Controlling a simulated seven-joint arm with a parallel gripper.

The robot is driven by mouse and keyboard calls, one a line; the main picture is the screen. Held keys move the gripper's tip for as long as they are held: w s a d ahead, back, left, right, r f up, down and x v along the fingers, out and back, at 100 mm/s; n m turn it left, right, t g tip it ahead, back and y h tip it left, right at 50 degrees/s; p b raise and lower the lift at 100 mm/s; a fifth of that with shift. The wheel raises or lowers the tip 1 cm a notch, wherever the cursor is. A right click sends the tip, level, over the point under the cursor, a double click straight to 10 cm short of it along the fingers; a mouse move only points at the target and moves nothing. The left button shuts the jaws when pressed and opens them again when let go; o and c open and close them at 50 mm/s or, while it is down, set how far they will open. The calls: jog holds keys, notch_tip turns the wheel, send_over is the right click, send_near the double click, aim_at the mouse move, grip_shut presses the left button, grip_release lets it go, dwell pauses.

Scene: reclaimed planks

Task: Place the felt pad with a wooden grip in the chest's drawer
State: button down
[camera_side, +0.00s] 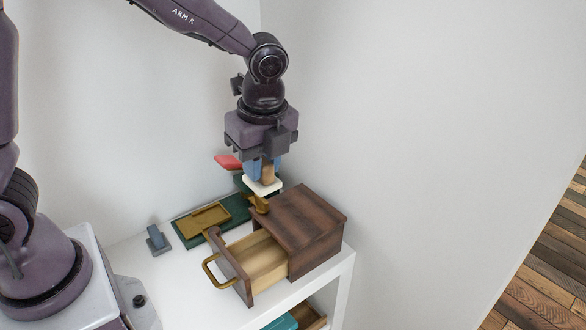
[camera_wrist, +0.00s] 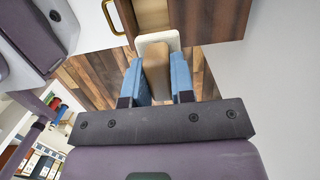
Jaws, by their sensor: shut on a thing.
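The felt pad (camera_side: 262,187) is a white slab with a tan wooden grip (camera_side: 267,173). My gripper (camera_side: 263,168) is shut on the wooden grip with its blue fingers and holds the pad above and behind the chest. In the wrist view the grip (camera_wrist: 156,70) stands between the two blue fingers, with the white pad (camera_wrist: 160,40) beyond it. The dark wooden chest (camera_side: 310,215) stands on the white table. Its drawer (camera_side: 262,262) is pulled out, with a brass handle (camera_side: 213,272), and its visible inside looks empty. The drawer also shows in the wrist view (camera_wrist: 152,14).
A green mat (camera_side: 188,227) with a brass tray (camera_side: 205,218) lies left of the chest. A small grey-blue block (camera_side: 156,240) stands farther left. A red item (camera_side: 228,162) is behind my gripper. A wall rises close behind the chest. A teal item (camera_side: 282,322) sits on a lower shelf.

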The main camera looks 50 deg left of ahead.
jog(key=shift+s+a+r, duration=0.1)
jog(key=shift+s+r, duration=0.15)
jog(key=shift+s, duration=0.3)
jog(key=shift+s+a+r, duration=0.1)
jog(key=shift+s+r, duration=0.15)
jog(key=shift+s, duration=0.25)
jog(key=m+t+h, duration=0.2)
jog(key=m, duration=1.6)
send_over(253, 268)
notch_tip(253, 268, down, 12)
jog(key=r, duration=0.1)
jog(key=shift+s+f, duration=0.15)
jog(key=shift+f, duration=2.45)
jog(key=shift+s+f, duration=0.1)
jog(key=shift+f, duration=2.45)
